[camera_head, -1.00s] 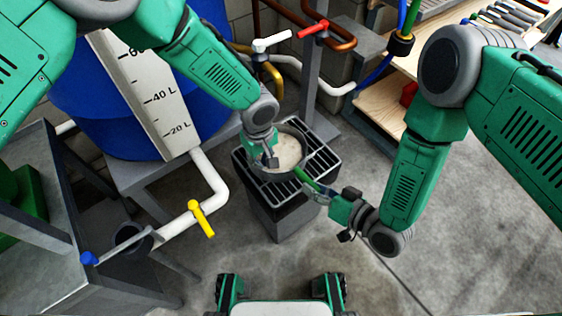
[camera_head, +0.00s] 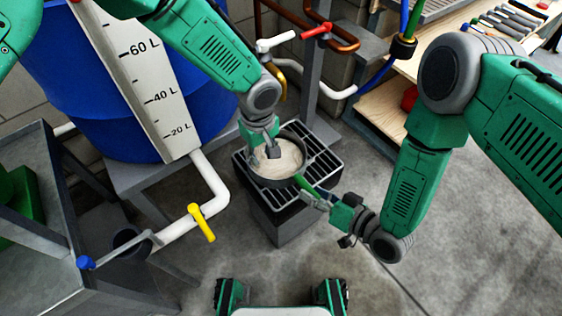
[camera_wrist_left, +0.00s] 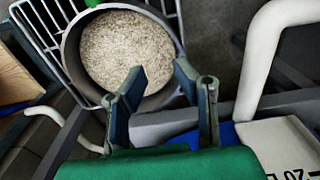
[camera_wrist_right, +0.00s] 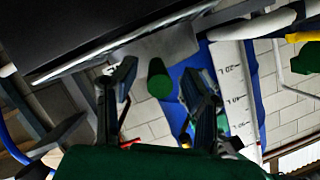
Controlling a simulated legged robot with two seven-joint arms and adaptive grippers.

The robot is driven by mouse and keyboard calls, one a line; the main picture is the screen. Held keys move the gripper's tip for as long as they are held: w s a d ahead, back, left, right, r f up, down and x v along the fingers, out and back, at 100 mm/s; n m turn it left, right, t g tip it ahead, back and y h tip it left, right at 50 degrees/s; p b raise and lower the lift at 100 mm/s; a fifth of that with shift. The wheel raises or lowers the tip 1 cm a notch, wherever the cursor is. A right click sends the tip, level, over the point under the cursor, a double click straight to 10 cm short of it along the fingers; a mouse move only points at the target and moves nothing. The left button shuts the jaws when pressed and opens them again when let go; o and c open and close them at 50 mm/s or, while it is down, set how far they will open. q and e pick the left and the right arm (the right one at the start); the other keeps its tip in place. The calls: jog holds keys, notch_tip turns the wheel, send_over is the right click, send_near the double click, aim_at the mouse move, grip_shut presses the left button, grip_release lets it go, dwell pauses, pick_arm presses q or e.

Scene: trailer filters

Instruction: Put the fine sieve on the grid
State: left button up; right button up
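The fine sieve (camera_head: 287,158), a round grey pan with a pale mesh, sits over the black slatted grid (camera_head: 318,166); I cannot tell whether it rests flat. It also shows in the left wrist view (camera_wrist_left: 110,45). Its green handle (camera_head: 304,184) points towards my right gripper (camera_head: 311,192). My left gripper (camera_head: 264,150) is at the sieve's left side, its fingers (camera_wrist_left: 158,68) apart near the rim. My right gripper's fingers (camera_wrist_right: 160,75) are also apart, with the round end of the green handle (camera_wrist_right: 158,80) showing between them. Neither grips anything visibly.
The grid tops a dark box (camera_head: 286,222) on the floor. A blue barrel (camera_head: 110,125) with a litre scale and a white pipe with a yellow valve lever (camera_head: 201,222) stand left. Red (camera_head: 315,31) and white (camera_head: 276,41) valve levers are behind.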

jog(key=shift+d, duration=0.25)
pick_arm(q)
notch_tip(320, 180, up, 6)
jog(key=shift+d, duration=0.2)
pick_arm(e)
jog(key=v, duration=1.2)
jog(key=shift+f, duration=0.2)
jog(key=shift+s, duration=0.1)
